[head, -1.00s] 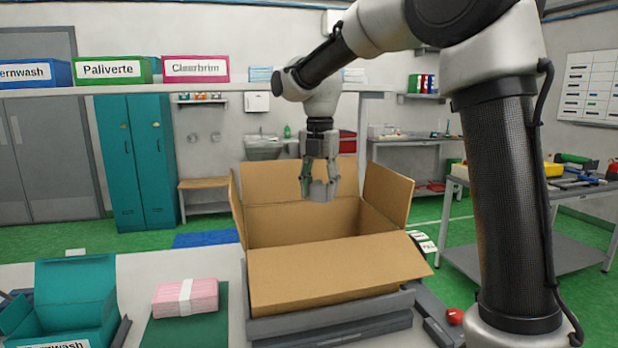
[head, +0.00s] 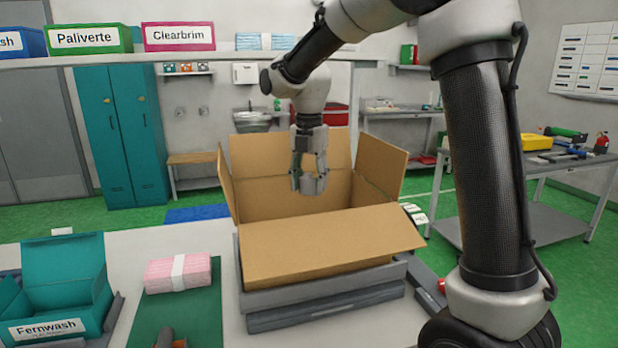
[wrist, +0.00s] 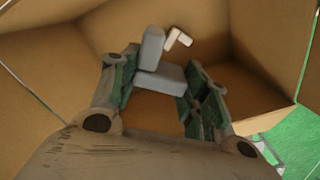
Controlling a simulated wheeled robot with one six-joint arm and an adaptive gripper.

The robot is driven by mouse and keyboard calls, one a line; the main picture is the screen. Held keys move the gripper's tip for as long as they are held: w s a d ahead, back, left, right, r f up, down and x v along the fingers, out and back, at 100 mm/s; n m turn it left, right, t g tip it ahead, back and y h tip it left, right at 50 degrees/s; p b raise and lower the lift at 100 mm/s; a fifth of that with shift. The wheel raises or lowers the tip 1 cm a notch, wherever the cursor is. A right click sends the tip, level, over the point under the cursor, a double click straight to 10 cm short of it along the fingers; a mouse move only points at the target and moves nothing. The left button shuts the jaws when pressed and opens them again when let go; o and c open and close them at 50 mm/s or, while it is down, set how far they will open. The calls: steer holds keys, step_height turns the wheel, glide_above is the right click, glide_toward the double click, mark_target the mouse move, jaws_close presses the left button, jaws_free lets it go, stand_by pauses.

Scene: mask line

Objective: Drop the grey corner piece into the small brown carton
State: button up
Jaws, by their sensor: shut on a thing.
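The grey corner piece (head: 313,185) is between the fingers of my gripper (head: 308,181), which is shut on it. The wrist view also shows the grey corner piece (wrist: 162,75) gripped between the green-and-grey fingers. The brown carton (head: 325,243) stands open with its flaps spread, on grey trays. My gripper points down over the carton's opening, and in the head view the piece appears in front of the back wall. In the wrist view the carton's walls (wrist: 55,65) surround the fingers. A small whitish L-shaped piece (wrist: 178,39) shows beyond the held piece. Most of the carton's floor is hidden.
A teal Fernwash box (head: 62,265) and a pink banded stack (head: 178,272) on a green mat (head: 205,310) are left of the carton. A shelf above holds the Paliverte (head: 88,38) and Clearbrim (head: 179,36) boxes. A side table (head: 535,212) with tools stands at right.

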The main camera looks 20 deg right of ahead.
mark_target(309, 178)
steer(key=o, duration=0.9)
steer(key=shift+c, duration=0.2)
step_height(309, 178, up, 12)
